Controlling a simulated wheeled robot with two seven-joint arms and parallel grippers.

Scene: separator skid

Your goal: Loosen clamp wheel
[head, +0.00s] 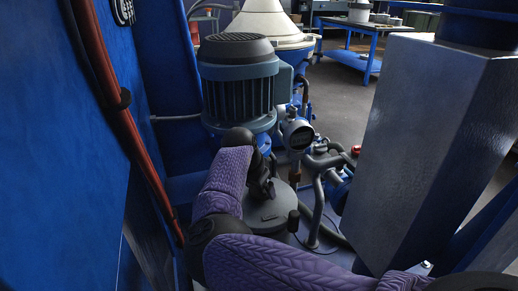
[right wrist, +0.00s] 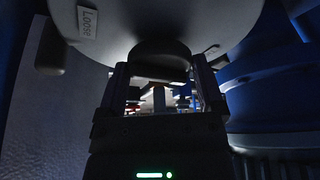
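A grey round lid (head: 270,211) tops a vessel in the lower middle of the head view. My right gripper (head: 262,186) is over it, pointing down and largely hidden by my purple right arm. In the right wrist view a grey disc fills the top and bears a "Loose" label (right wrist: 88,23). A dark knob, apparently the clamp wheel (right wrist: 160,50), is at its middle. My right gripper's fingers (right wrist: 160,68) stand apart on either side of a dark bar under the knob. Contact is too dark to make out. My left gripper is out of view.
A motor (head: 238,85) and a gauge (head: 298,134) stand just behind the vessel. Pipes (head: 318,190) run on its right. A grey box column (head: 430,140) is farther right. A blue panel with a red hose (head: 120,120) walls off the left.

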